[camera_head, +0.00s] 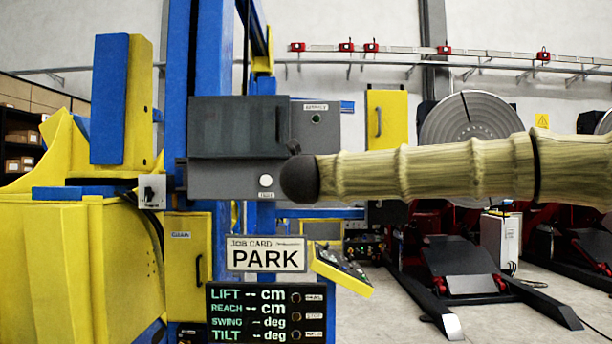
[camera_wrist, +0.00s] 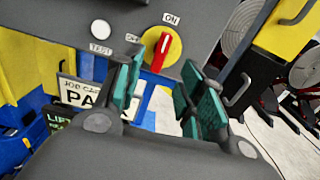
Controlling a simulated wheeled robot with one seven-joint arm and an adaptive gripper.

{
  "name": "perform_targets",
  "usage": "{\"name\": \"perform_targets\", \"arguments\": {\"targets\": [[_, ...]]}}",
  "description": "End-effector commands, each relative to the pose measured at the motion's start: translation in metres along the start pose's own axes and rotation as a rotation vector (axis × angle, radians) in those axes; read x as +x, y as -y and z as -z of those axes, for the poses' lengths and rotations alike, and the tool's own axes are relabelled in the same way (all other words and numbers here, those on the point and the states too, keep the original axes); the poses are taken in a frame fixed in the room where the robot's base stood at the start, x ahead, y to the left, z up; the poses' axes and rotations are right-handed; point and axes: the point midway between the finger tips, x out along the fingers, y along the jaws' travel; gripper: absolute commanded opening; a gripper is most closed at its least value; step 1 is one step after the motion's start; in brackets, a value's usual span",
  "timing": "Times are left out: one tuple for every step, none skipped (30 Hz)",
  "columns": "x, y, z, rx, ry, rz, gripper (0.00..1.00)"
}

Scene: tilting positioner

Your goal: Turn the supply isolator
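The supply isolator (camera_wrist: 161,46) shows in the wrist view as a yellow disc with a red handle (camera_wrist: 160,54) on a grey box. The handle stands slightly tilted, its upper end towards the ON label (camera_wrist: 171,18); the OFF label (camera_wrist: 132,38) is at upper left. My gripper (camera_wrist: 165,88) is open and empty, its two green-padded fingers apart. The handle appears between and just beyond the fingertips; I cannot tell whether they touch it. In the head view my arm crosses in front of the grey box (camera_head: 225,178), and I cannot make out the isolator there.
A white TEST button (camera_wrist: 100,29) sits left of the isolator. Below are a job card reading PARK (camera_head: 266,259) and a dark readout panel (camera_head: 230,325) with blank values. A yellow cabinet with a handle (camera_wrist: 287,38) stands at right. Blue columns (camera_head: 207,50) rise behind.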

Motion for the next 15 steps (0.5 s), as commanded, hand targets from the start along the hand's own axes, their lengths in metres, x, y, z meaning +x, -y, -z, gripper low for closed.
{"name": "perform_targets", "arguments": {"targets": [[-0.002, 0.003, -0.010, 0.024, 0.005, 0.004, 0.39], [-0.003, 0.003, -0.014, 0.034, 0.008, 0.005, 0.39], [-0.003, 0.004, -0.018, 0.044, 0.009, 0.005, 0.39], [-0.002, 0.004, -0.020, 0.048, 0.010, 0.005, 0.39], [0.000, 0.004, -0.021, 0.051, 0.010, 0.006, 0.39], [0.003, 0.004, -0.022, 0.052, 0.010, 0.006, 0.39], [0.006, 0.004, -0.022, 0.052, 0.010, 0.006, 0.39], [0.009, 0.005, -0.022, 0.051, 0.010, 0.006, 0.39], [0.015, 0.005, -0.023, 0.050, 0.010, 0.006, 0.39], [0.019, 0.005, -0.023, 0.050, 0.009, 0.006, 0.39], [0.024, 0.005, -0.023, 0.049, 0.009, 0.006, 0.39], [0.031, 0.005, -0.024, 0.049, 0.010, 0.007, 0.39], [0.035, 0.004, -0.024, 0.049, 0.010, 0.006, 0.39], [0.040, 0.004, -0.024, 0.048, 0.009, 0.005, 0.39], [0.047, 0.004, -0.024, 0.048, 0.009, 0.005, 0.39]]}}
